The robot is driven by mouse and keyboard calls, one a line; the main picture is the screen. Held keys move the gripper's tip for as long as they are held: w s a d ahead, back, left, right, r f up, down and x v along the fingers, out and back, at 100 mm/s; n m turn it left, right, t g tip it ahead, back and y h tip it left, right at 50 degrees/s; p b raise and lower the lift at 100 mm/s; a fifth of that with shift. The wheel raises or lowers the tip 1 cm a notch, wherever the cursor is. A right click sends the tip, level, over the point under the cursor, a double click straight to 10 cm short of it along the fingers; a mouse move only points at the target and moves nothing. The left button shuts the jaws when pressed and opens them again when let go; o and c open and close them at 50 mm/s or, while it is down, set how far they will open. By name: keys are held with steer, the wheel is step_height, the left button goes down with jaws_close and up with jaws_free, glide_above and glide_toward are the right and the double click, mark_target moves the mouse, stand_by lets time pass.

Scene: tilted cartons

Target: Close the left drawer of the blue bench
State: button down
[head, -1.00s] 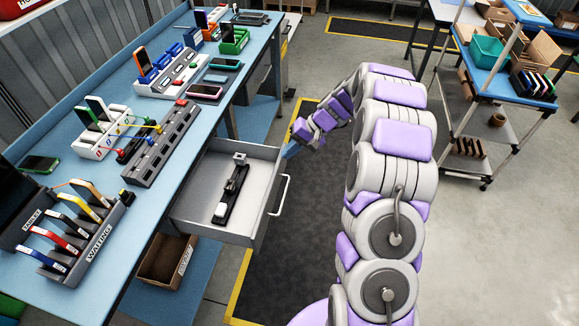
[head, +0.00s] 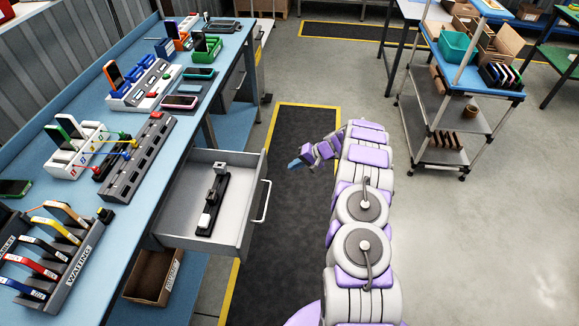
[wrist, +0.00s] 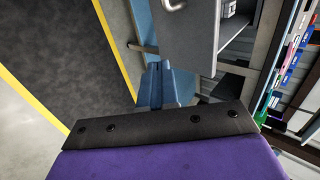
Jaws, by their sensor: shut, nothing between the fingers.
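The blue bench (head: 112,182) runs along the left side of the head view. A grey drawer (head: 180,205) under its top is pulled out, with a black device (head: 214,200) lying inside. Its pale bar handle (head: 263,202) is on the front face, facing right. My gripper (head: 293,164) is shut and empty, with blue fingers, to the right of the drawer front and apart from it. In the wrist view the shut fingers (wrist: 160,78) point toward the drawer's grey front (wrist: 190,40), and part of the handle (wrist: 173,4) shows at the top edge.
A cardboard box (head: 153,275) sits on the lower shelf below the drawer. A dark mat (head: 290,225) with yellow edging covers the floor beside the bench. A trolley (head: 440,110) stands at the upper right. Open floor lies to the right.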

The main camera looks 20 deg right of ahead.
mark_target(264, 175)
steer(key=shift+w+a+r+b+x, duration=0.15)
steer(key=shift+a+r+b+x, duration=0.2)
steer(key=shift+x, duration=1.45)
steer(key=shift+w+a+r+b+x, duration=0.25)
steer(key=shift+b+x, duration=0.25)
steer(key=shift+x, duration=1.3)
steer(key=shift+w+a+r+b+x, duration=0.15)
steer(key=shift+r+b+x, duration=0.3)
steer(key=shift+x, duration=1.35)
steer(key=shift+a, duration=0.1)
